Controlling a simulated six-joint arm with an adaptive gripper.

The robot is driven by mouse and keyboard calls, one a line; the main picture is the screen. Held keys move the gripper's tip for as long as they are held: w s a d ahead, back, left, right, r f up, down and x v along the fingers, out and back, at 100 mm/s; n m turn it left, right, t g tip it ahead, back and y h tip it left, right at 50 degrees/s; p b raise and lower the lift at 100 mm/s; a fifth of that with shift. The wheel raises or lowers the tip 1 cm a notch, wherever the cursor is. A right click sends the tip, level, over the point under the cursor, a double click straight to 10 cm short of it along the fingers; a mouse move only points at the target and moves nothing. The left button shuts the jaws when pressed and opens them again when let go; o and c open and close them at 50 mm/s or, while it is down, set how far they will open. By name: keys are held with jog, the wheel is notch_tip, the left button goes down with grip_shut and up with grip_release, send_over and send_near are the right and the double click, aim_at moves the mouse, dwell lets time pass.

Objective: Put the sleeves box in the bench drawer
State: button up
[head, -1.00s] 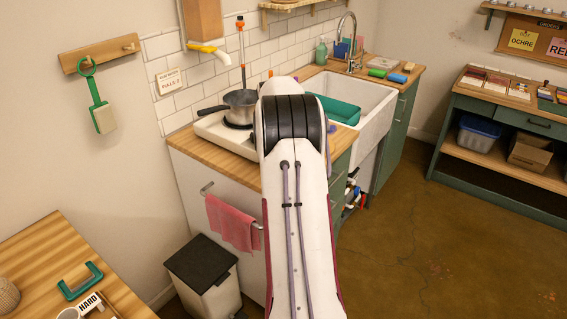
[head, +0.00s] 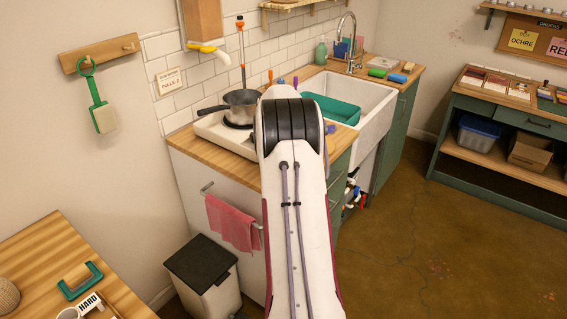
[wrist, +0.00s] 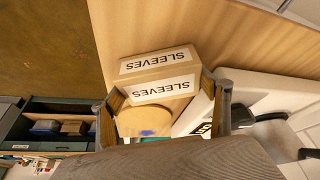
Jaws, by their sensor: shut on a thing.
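The sleeves box (wrist: 158,72) is a tan carton with white SLEEVES labels on two faces, upside down in the wrist view. My gripper (wrist: 163,112) is shut on it, with a finger at each side. The wooden counter lies behind the box; I cannot tell whether they touch. In the head view my arm hides the gripper and the box. The green bench (head: 446,160) stands at the right, with a green drawer front (head: 523,121) under its top. The drawer looks shut.
The counter (head: 190,150) holds a hob with a saucepan (head: 240,106), beside a white sink (head: 375,125) with a teal basin. A bin (head: 203,270) stands in front. The bench shelf holds a blue tub (head: 478,132) and a carton (head: 530,152). The floor before the bench is clear.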

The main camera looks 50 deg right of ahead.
jog(key=shift+f, duration=0.1)
jog(key=o, duration=1.3)
jog(key=shift+r, duration=0.2)
jog(key=v, duration=1.2)
